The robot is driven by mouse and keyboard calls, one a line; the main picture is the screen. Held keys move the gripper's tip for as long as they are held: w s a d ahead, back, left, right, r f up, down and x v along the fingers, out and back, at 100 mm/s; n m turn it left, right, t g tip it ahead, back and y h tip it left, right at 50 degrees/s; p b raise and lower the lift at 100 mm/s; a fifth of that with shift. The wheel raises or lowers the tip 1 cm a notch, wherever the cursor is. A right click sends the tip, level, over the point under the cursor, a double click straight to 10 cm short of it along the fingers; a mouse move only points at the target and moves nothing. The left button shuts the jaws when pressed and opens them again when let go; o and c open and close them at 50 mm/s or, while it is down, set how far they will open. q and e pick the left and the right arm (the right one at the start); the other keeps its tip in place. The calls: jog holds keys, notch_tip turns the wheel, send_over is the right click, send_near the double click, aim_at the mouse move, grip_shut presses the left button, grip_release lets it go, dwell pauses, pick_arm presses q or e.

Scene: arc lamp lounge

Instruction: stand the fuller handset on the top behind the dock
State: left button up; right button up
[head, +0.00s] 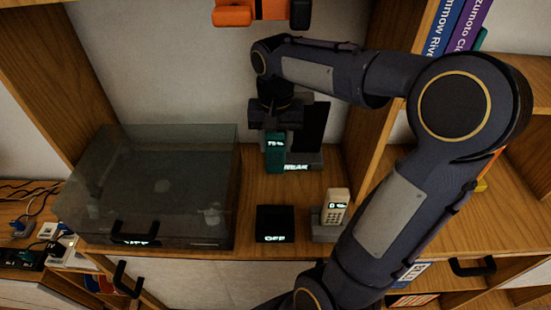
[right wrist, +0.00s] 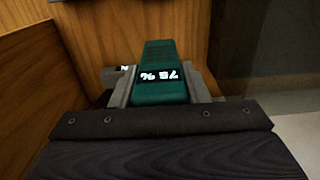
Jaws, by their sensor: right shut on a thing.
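A teal handset (head: 275,158) with a lit screen reading about 75 % is held upright by my right gripper (head: 276,128). In the right wrist view the teal handset (right wrist: 163,60) sits between the two fingers, its screen upside down. A grey dock with a tall dark back (head: 313,128) and a lit label stands close beside the teal handset; I cannot tell whether they touch. A cream handset (head: 337,198) stands in a small grey cradle (head: 325,231) nearer the front; its screen reading is too small to tell. My left gripper is out of view.
A turntable-like unit with a clear lid (head: 160,180) fills the left of the wooden top (head: 255,185). A black box marked OFF (head: 275,223) stands at the front. A wooden upright (head: 370,120) bounds the right. An orange object (head: 235,13) is above.

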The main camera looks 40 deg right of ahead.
aim_at(275, 162)
notch_tip(275, 162, down, 2)
jog(key=shift+s+a, duration=0.1)
jog(key=shift+s, duration=0.05)
notch_tip(275, 162, down, 5)
jog(key=shift+r+b, duration=0.2)
jog(key=shift+b, duration=0.1)
jog(key=shift+f, duration=0.2)
jog(key=shift+f, duration=0.1)
jog(key=o, duration=1)
